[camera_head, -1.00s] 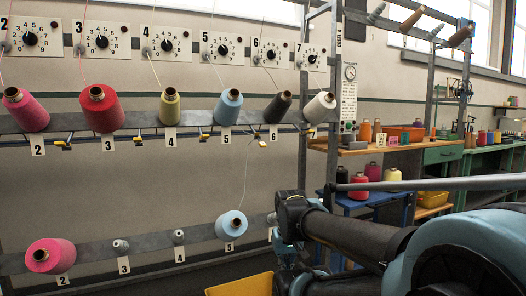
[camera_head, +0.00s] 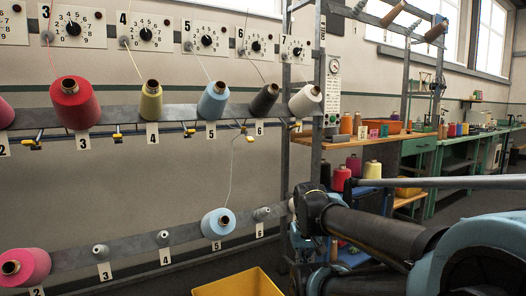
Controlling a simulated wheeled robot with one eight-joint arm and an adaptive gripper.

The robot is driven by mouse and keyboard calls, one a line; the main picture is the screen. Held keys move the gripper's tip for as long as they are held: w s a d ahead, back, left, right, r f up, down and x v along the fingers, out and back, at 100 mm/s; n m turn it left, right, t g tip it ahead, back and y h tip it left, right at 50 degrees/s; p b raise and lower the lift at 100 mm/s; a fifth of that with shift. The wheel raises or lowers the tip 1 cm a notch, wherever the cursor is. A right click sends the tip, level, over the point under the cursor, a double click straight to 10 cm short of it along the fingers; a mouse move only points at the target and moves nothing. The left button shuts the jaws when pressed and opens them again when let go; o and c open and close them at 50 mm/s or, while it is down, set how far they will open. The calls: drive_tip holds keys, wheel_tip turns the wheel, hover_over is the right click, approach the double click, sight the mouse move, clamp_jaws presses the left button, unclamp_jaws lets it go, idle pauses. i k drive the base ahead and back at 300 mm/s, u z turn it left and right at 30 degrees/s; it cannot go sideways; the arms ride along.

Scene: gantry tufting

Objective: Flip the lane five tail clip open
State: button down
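The lane five tail clip (camera_head: 246,132) appears to be the small dark clip with a yellow tab under the upper rail, right of the upper "5" label. Its yellow tab hangs lower than those of the neighbouring clips. A pale yarn tail (camera_head: 231,172) rises to it from the lower light-blue cone (camera_head: 219,223) at lane five. The upper light-blue cone (camera_head: 214,101) sits on the rail above. My gripper (camera_head: 300,246) points down at the lower centre-right, below and right of the clip and well apart from it. Its fingers are too obscured to read.
Other yellow-tabbed clips (camera_head: 188,130) line the upper rail (camera_head: 180,114). A grey lower rail (camera_head: 130,247) carries another cone and small spools. A yellow bin (camera_head: 238,284) stands low in front. A rack post (camera_head: 316,130) and benches (camera_head: 375,140) stand to the right.

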sight(249, 139)
drive_tip(key=z, duration=2.2)
drive_tip(key=k, duration=1.15)
drive_tip(key=u, duration=2.85)
